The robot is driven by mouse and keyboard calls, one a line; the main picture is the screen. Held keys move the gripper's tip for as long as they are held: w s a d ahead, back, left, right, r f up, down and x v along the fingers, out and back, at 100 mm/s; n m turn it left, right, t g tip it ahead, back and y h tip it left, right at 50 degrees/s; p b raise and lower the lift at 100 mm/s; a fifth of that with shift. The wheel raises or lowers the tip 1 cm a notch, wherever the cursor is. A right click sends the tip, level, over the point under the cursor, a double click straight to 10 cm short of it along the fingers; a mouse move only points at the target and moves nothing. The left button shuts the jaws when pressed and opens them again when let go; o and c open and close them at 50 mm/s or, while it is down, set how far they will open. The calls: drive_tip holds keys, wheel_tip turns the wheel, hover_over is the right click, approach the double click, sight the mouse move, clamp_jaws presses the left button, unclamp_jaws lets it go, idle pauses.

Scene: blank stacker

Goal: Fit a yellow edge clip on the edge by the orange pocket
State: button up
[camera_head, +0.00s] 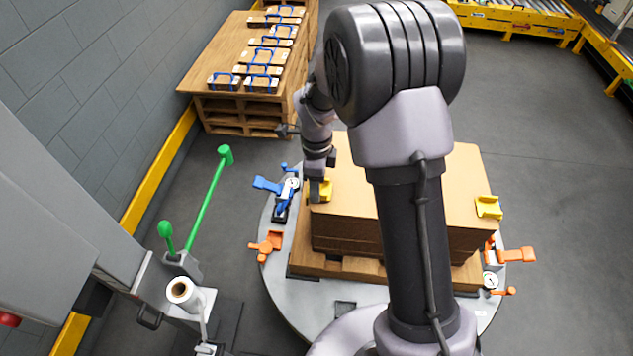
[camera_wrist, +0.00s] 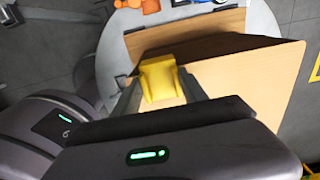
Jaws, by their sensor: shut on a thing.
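My gripper (camera_head: 319,189) is at the left edge of the stack of brown sheets (camera_head: 420,240). It is shut on a yellow edge clip (camera_wrist: 160,79), which shows between the fingers in the wrist view and at the stack's left edge in the head view (camera_head: 325,190). I cannot tell whether this clip touches the stack. A second yellow edge clip (camera_head: 488,207) sits on the stack's right edge. An orange pocket (camera_head: 267,244) is on the round grey plate at the left, in front of the gripper. Another orange fitting (camera_head: 516,255) is at the right.
The stack rests on a wooden pallet (camera_head: 345,266) on the round plate (camera_head: 285,290). A blue-handled fitting with a dial (camera_head: 285,190) is just left of my gripper. Green levers (camera_head: 208,200) stand further left.

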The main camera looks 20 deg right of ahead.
drive_tip(key=shift+f, duration=0.25)
idle(0.3)
drive_tip(key=o, duration=1.4)
drive_tip(key=shift+c, duration=0.2)
